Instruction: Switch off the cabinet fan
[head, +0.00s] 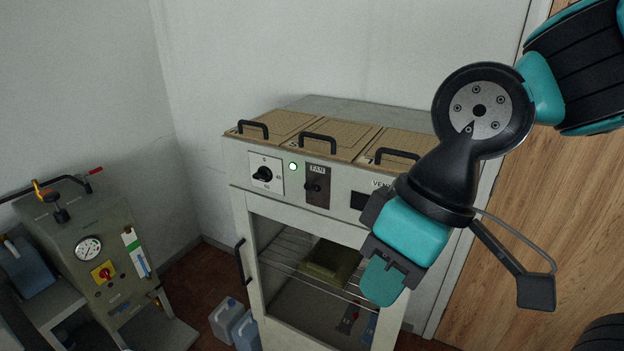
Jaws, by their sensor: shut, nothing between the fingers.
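The cabinet (238,215) stands against the wall, with a control strip across its front. The fan switch (315,187) is a small black handle on a dark plate marked FAN. I cannot tell for sure which position its handle is in. A round indicator lamp (293,167) just left of that plate is lit pale green. A black rotary knob (264,174) sits on a white plate further left. My gripper (384,281) is shut and empty, pointing down in front of the cabinet, right of and below the fan switch. My arm hides the right part of the control strip.
Three tan lids with black handles (317,140) top the cabinet. Its glazed door has a handle (240,262) at left; a green block (331,261) lies on a rack inside. A grey machine (100,250) stands left, with blue jugs (235,322) between. A wooden door (500,240) is at right.

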